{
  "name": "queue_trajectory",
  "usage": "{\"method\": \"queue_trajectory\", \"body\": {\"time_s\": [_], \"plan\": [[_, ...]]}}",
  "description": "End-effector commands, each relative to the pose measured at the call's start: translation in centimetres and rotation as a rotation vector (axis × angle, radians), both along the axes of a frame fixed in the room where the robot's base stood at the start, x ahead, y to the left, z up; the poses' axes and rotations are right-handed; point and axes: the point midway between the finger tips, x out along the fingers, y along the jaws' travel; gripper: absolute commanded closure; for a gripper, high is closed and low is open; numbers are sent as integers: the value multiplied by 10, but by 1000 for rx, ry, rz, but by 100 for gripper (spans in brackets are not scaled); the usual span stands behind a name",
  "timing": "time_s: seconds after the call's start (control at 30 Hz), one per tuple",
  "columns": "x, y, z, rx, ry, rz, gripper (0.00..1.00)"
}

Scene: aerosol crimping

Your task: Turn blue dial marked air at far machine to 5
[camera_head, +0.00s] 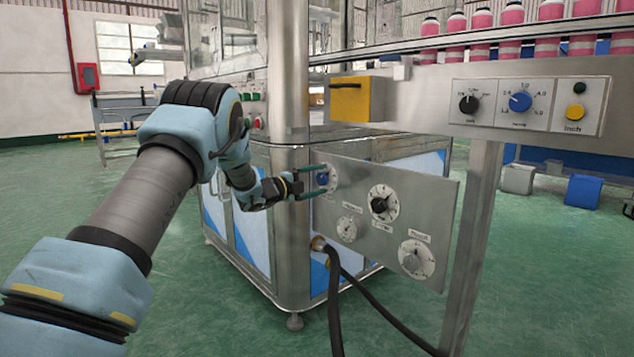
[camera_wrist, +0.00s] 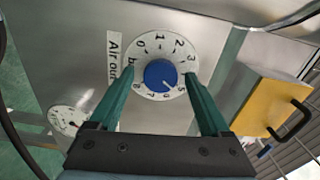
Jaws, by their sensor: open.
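The blue dial (camera_wrist: 160,74) sits on a white round scale with numbers, beside a label reading "Air ou…", partly hidden. A pale mark on the knob points to the lower right of the picture, around 5 to 6; the exact reading is unclear. In the head view the blue dial (camera_head: 322,179) is at the left end of the grey panel (camera_head: 375,245). My gripper (camera_wrist: 159,73) is open, its green fingers on either side of the knob; I cannot tell if they touch it. In the head view my gripper (camera_head: 318,180) reaches the dial from the left.
The panel also carries a black knob (camera_head: 379,205) and white dials (camera_head: 416,259). A steel post (camera_head: 290,120) stands close to my wrist. A yellow box (camera_head: 357,99) is above the panel. Another blue knob (camera_head: 520,102) is on the nearer control panel. Black hoses hang below.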

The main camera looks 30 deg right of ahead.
Motion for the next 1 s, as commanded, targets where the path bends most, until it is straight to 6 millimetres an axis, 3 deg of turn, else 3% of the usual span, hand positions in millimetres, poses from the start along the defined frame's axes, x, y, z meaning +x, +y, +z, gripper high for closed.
{"method": "queue_trajectory", "body": {"time_s": [0.23, 0.5, 0.7, 1.0], "plan": [[-2, 16, 2, 1, 1, 2, 19], [-12, 68, 2, 2, 2, 2, 19], [-18, 96, 1, 0, 0, 2, 19], [-21, 107, 0, 0, 0, 0, 19]]}}
